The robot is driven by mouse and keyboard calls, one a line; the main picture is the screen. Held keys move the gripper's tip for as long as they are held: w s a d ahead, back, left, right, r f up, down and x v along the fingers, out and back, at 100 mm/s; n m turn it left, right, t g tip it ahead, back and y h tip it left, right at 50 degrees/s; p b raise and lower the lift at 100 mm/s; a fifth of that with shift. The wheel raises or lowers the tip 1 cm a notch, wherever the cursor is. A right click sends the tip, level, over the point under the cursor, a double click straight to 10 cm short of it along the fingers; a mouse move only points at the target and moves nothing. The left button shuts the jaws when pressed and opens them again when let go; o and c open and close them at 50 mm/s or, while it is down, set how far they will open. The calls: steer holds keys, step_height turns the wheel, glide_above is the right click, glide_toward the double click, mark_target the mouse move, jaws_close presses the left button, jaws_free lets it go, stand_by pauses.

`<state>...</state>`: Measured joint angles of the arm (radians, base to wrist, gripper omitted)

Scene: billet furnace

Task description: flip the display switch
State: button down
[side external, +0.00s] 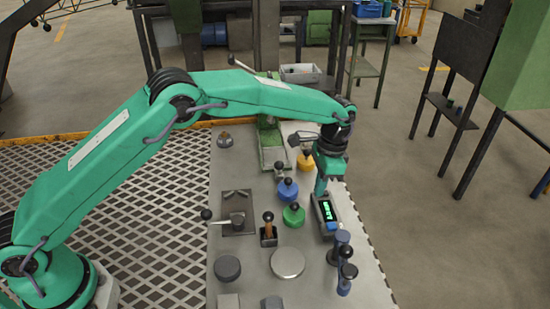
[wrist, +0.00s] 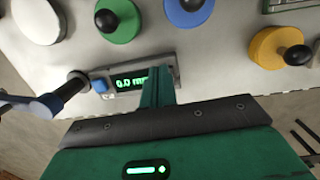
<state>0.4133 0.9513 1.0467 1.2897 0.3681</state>
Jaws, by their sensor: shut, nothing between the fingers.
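The display box (side external: 327,212) is a small dark unit with a lit green readout, near the right edge of the grey bench. In the wrist view its readout (wrist: 130,81) shows "0.0" and part of a unit, the rest hidden by my fingers. A blue switch (side external: 332,226) sits at the box's near end; it also shows in the wrist view (wrist: 99,86), left of the readout. My gripper (side external: 320,192) is shut and empty, pointing down at the box's far end. In the wrist view its fingers (wrist: 157,76) cover the right part of the box. I cannot tell whether they touch it.
Green (side external: 294,215), blue (side external: 288,190) and yellow (side external: 306,161) knobs with dark handles stand left of and beyond the box. Blue-and-black levers (side external: 344,265) stand close to its near end. A flat pale disc (side external: 287,263) lies at the front left.

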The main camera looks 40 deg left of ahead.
steer(key=shift+s+f, duration=0.1)
steer(key=shift+f, duration=0.05)
steer(key=shift+s+a+f+t+h, duration=0.25)
steer(key=shift+f+t+h, duration=0.2)
steer(key=shift+t, duration=0.45)
steer(key=shift+s+a+f, duration=0.1)
steer(key=shift+a+f, duration=0.05)
steer(key=shift+f, duration=0.1)
steer(key=shift+a, duration=0.1)
steer(key=shift+w+d+r, duration=0.2)
steer(key=shift+w+d, duration=0.35)
steer(key=shift+d, duration=0.2)
steer(key=shift+r, duration=0.15)
